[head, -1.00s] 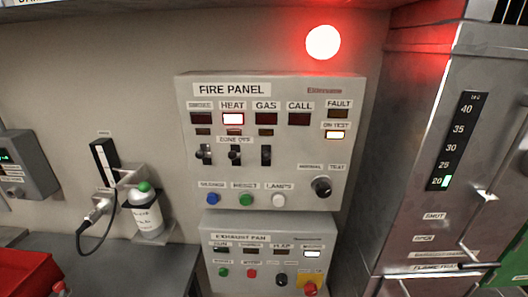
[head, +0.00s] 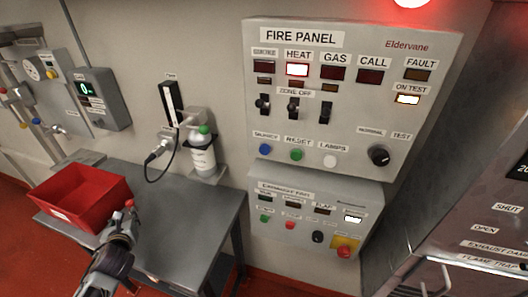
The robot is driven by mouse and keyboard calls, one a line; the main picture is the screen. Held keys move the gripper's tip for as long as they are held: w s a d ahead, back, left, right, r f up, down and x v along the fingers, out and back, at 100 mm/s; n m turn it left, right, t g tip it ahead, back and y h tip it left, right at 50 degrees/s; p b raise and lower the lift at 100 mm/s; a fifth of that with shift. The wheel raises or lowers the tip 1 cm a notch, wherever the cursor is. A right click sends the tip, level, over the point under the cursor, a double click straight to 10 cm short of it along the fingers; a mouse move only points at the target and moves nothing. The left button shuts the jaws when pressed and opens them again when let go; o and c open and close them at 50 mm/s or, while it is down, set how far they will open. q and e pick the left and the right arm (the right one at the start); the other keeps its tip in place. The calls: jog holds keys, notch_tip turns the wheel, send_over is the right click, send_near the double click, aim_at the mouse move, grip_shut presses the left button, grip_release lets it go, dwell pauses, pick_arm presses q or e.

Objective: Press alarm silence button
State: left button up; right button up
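The fire panel (head: 345,80) is a grey wall box. Its HEAT lamp (head: 297,69) and ON TEST lamp (head: 407,99) are lit. The blue button (head: 265,149) sits at its lower left under a small blurred label that seems to read SILENCE. A green RESET button (head: 296,155) and a white LAMPS button (head: 330,161) are to its right. My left gripper (head: 129,210) is over the bench, left of and below the blue button, well apart from it. Its fingers are too small to tell open from shut. My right gripper is out of view.
A lower exhaust fan panel (head: 300,210) hangs under the fire panel. A red bin (head: 80,205) stands on the grey bench (head: 195,225), and a white bottle (head: 202,155) with a green cap is in a wall holder. A steel cabinet (head: 470,200) is at right. A red beacon (head: 411,2) glows above.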

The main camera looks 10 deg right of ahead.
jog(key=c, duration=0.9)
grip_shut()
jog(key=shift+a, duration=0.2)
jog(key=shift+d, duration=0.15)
